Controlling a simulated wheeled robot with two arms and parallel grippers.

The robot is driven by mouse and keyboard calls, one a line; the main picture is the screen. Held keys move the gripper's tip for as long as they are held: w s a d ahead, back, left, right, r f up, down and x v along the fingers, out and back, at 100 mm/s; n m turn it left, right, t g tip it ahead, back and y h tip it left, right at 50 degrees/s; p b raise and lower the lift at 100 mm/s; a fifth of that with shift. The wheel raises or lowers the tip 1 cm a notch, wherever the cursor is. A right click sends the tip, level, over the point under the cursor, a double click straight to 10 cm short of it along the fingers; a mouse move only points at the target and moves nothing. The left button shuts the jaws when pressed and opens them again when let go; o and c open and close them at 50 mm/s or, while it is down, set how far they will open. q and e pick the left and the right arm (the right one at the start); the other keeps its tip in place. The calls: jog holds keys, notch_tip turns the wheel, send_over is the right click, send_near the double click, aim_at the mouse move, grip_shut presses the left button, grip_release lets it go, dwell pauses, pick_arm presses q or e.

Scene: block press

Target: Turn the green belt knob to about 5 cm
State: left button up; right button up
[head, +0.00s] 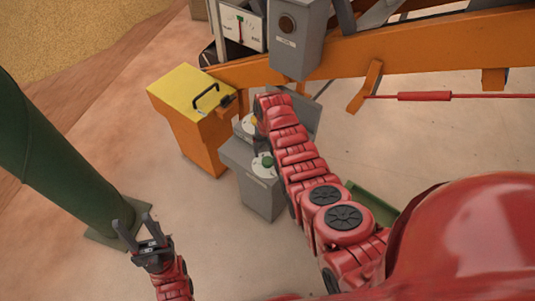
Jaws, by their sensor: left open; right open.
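The green knob (267,161) sits on a pale round dial on top of a grey box (262,196), near the middle of the head view. My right arm reaches up past it, and its wrist bends down just behind the knob. My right gripper (262,143) is mostly hidden by my own arm; a dark part of it shows close to the green knob, and I cannot tell whether it touches. My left gripper (137,232) is open and empty, low at the left, well away from the knob.
A yellow knob (251,120) is on a second grey box just behind. An orange box with yellow lid (187,92) and black handle stands left. A gauge (241,28) and a grey control box (297,40) are above. A green post (60,160) stands near my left gripper.

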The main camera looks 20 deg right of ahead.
aim_at(267, 160)
notch_tip(267, 160, up, 13)
jog(key=p, duration=0.1)
jog(key=shift+f, duration=0.2)
jog(key=shift+f, duration=0.1)
dwell(0.4)
